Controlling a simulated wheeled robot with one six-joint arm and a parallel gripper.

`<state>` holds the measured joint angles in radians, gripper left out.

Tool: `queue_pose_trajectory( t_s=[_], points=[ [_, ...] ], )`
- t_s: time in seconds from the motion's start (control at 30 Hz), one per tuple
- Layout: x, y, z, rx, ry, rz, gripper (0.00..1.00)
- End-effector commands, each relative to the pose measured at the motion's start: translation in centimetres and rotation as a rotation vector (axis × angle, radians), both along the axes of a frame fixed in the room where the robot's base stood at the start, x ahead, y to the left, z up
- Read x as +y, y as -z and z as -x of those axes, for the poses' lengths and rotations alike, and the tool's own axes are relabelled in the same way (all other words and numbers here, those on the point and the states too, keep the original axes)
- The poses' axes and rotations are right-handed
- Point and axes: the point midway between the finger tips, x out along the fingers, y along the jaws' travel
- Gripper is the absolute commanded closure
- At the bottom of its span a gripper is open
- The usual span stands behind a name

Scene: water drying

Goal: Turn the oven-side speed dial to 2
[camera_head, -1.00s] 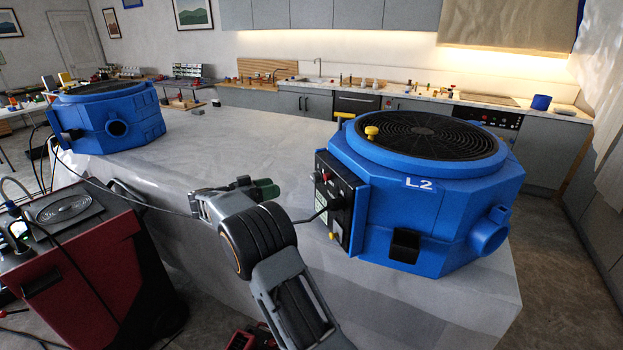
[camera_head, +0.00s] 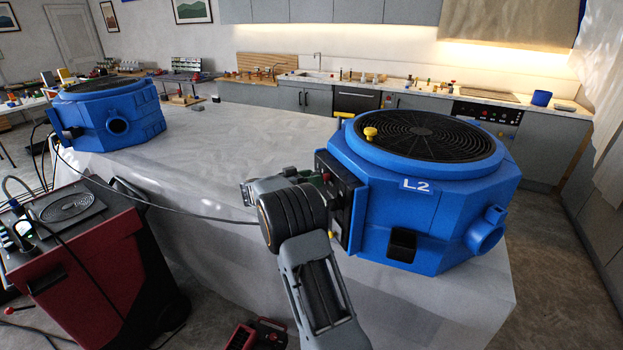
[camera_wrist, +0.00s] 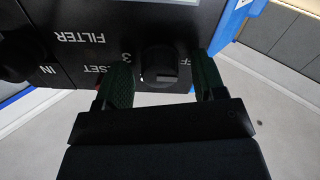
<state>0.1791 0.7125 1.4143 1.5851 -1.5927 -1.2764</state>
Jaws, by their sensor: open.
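The oven-side blue blower marked L2 (camera_head: 450,225) stands on the right of the grey-white covered platform. Its black control panel (camera_head: 341,200) faces left, partly hidden behind my arm. In the wrist view the panel appears upside down, with a black dial (camera_wrist: 160,66) between my gripper's green-padded fingers. A pale mark shows on the dial's lower edge; "3" and part of "OFF" are readable beside it, and the "2" is not visible. My gripper (camera_wrist: 163,78) is open with one finger on each side of the dial; contact cannot be told.
A second blue blower (camera_head: 110,120) stands at the platform's far left. A cable crosses the platform front towards my gripper. A red machine (camera_head: 90,260) stands on the floor at left. Another black knob (camera_wrist: 18,55) is on the panel, near "IN". The platform's middle is clear.

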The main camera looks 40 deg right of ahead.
Motion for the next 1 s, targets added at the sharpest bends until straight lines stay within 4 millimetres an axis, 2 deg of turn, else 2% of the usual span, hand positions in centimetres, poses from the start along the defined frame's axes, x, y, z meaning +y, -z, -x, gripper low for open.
queue_pose_trajectory(
  t_s=[0.27, 0.77, 1.0],
  points=[
    [-0.1, 0.02, 0.03, 0.0, 0.0, 0.0, 0.36],
    [-0.07, 0.0, 0.01, 0.0, 0.0, 0.0, 0.84],
    [-0.07, 0.09, 0.02, -0.023, 0.0, 0.005, 0.86]
  ],
)
